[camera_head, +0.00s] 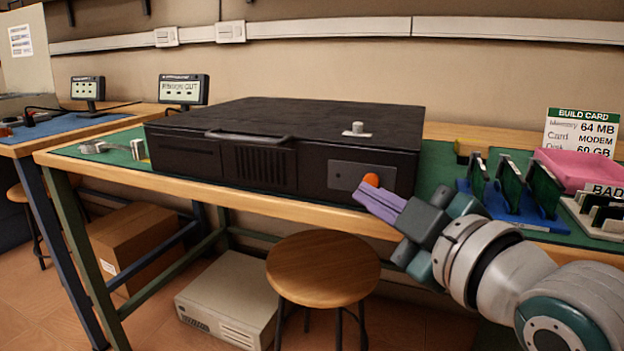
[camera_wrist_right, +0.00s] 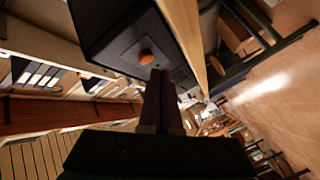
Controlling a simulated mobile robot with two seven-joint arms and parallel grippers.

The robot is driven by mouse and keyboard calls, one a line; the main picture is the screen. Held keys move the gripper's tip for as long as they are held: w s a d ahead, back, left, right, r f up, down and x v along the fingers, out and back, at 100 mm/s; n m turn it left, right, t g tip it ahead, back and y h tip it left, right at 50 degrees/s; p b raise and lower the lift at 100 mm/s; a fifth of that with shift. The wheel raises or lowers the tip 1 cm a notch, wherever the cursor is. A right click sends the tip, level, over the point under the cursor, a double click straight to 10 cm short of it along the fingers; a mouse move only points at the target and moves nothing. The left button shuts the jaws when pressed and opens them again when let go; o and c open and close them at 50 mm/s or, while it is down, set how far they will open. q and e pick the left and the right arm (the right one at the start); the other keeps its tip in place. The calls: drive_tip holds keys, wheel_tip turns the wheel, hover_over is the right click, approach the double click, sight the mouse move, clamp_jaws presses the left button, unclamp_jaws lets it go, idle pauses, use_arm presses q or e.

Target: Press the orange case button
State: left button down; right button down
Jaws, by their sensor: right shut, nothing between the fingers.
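The orange button (camera_head: 371,179) sits on a grey plate (camera_head: 345,181) at the right end of the black case's (camera_head: 230,150) front face. The case lies flat on the workbench. My right gripper (camera_head: 368,194) is shut and empty, its purple fingers pointing at the plate just below the button. The fingertips look very close to the case front; I cannot tell whether they touch it. In the right wrist view the orange button (camera_wrist_right: 146,57) shows just beyond the dark fingertips (camera_wrist_right: 160,76). My left gripper is in neither view.
A blue rack (camera_head: 520,212) with green cards, a pink tray (camera_head: 580,168) and a bin marked BAD (camera_head: 600,214) stand right of the case. A small knob (camera_head: 357,129) sits on the case top. A round stool (camera_head: 322,268) stands below the wooden bench edge (camera_head: 230,198).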

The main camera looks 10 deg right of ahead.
drive_tip(key=shift+w, duration=0.1)
idle(0.7)
drive_tip(key=shift+w+d, duration=0.25)
drive_tip(key=shift+w, duration=0.05)
drive_tip(key=shift+w+d, duration=0.2)
drive_tip(key=shift+w, duration=0.15)
idle(0.8)
drive_tip(key=shift+s+a+p, duration=0.45)
drive_tip(key=shift+s+p, duration=0.15)
drive_tip(key=shift+s, duration=0.15)
